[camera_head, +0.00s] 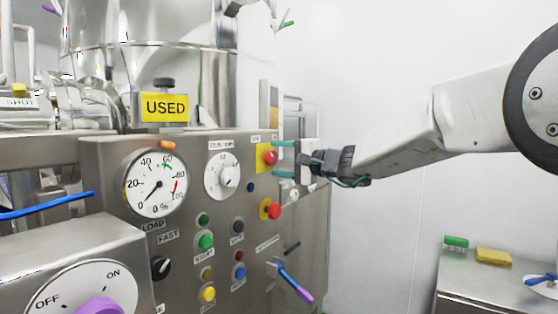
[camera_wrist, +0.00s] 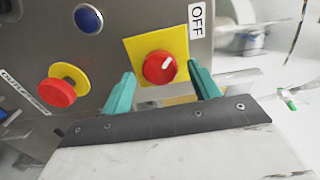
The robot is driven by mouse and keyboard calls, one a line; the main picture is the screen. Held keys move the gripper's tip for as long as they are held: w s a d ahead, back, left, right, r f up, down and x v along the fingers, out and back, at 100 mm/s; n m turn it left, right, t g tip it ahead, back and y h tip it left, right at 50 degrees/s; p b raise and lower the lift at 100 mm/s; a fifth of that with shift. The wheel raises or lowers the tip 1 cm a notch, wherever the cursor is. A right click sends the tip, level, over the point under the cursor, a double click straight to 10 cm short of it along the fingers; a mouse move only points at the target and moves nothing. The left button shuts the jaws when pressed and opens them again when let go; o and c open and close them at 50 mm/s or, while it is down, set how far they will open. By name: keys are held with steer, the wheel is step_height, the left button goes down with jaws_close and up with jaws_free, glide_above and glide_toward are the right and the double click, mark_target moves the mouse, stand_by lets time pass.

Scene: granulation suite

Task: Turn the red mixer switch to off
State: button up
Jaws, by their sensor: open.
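The red mixer switch (camera_head: 270,157) is a round red knob on a yellow square plate, high on the right of the steel control panel. In the wrist view the red switch (camera_wrist: 159,67) has a white pointer mark slanting toward the upper right, and an OFF label (camera_wrist: 197,20) sits above right of its plate. My gripper (camera_head: 283,159) is open in front of the panel. In the wrist view its teal fingertips (camera_wrist: 160,88) stand on either side of the knob. Whether they touch it cannot be told.
A red button on a yellow disc (camera_head: 271,209) sits below the switch. The panel also holds a gauge (camera_head: 156,183), a white dial (camera_head: 222,175), several coloured buttons and a purple-tipped lever (camera_head: 296,285). A steel table (camera_head: 480,280) with a yellow sponge (camera_head: 494,256) stands at right.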

steer(key=v, duration=0.7)
steer(key=s+d+f+n+g+h, duration=0.15)
steer(key=s+f+g, duration=0.25)
steer(key=s+f, duration=0.45)
steer(key=s+f+n+g+h, duration=0.3)
steer(key=s+f+g, duration=0.25)
steer(key=s, duration=0.65)
steer(key=s+d+f+n+h, duration=0.1)
steer(key=s+d+f+h, duration=0.1)
steer(key=s+d, duration=0.3)
steer(key=s+d+f+h, duration=0.3)
steer(key=s+d+h, duration=0.1)
steer(key=s, duration=0.6)
steer(key=s+d+f+n+h, duration=0.1)
steer(key=s+d+f+h, duration=0.1)
steer(key=s+d+h, duration=0.2)
steer(key=s+d, duration=0.2)
steer(key=s, duration=0.2)
steer(key=shift+s+d+f+n, duration=0.15)
steer(key=shift+d+f+n, duration=0.05)
steer(key=shift+f+n, duration=0.15)
